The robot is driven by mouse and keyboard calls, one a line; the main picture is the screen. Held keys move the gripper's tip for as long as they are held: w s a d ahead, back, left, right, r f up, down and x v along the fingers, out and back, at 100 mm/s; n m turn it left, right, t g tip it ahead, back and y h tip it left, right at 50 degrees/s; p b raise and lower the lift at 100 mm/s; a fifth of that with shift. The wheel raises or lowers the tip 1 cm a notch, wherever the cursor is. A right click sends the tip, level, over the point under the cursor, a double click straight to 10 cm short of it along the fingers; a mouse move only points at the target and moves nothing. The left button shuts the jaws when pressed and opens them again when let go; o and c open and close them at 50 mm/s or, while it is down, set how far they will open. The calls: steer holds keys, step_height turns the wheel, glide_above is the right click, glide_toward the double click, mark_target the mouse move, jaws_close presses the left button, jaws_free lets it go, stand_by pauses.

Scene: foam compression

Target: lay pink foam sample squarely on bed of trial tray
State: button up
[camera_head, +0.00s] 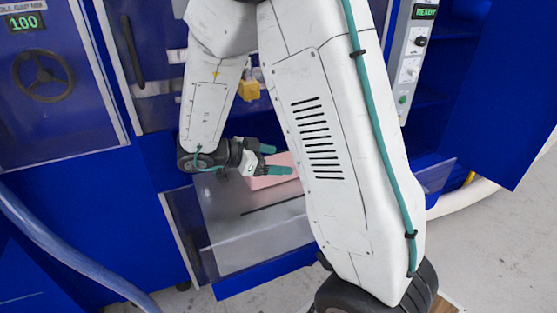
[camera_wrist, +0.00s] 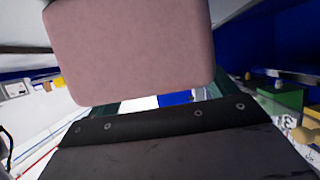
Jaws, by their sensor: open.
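The pink foam sample (camera_head: 279,168) is a flat slab partly behind my gripper and arm in the head view. My gripper (camera_head: 281,159) has teal fingers standing apart, right beside the foam. In the wrist view the foam (camera_wrist: 135,50) fills the upper middle, with rounded corners, in front of the teal fingers and hiding their tips. I cannot tell whether the fingers touch it. A grey tray surface (camera_head: 235,225) with a dark slot lies below the gripper, partly hidden by my arm. Whether the foam rests on it is unclear.
A blue cabinet with a clear-windowed door (camera_head: 60,90) stands at the left. A control panel (camera_head: 412,60) reads READY at the upper right. An open blue door (camera_head: 515,100) stands at the right. A yellow piece (camera_head: 249,90) sits behind my arm. A pale hose (camera_head: 70,255) crosses the lower left.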

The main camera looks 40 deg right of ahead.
steer(key=v, duration=1)
steer(key=shift+a, duration=0.35)
steer(key=shift+w+r, duration=0.15)
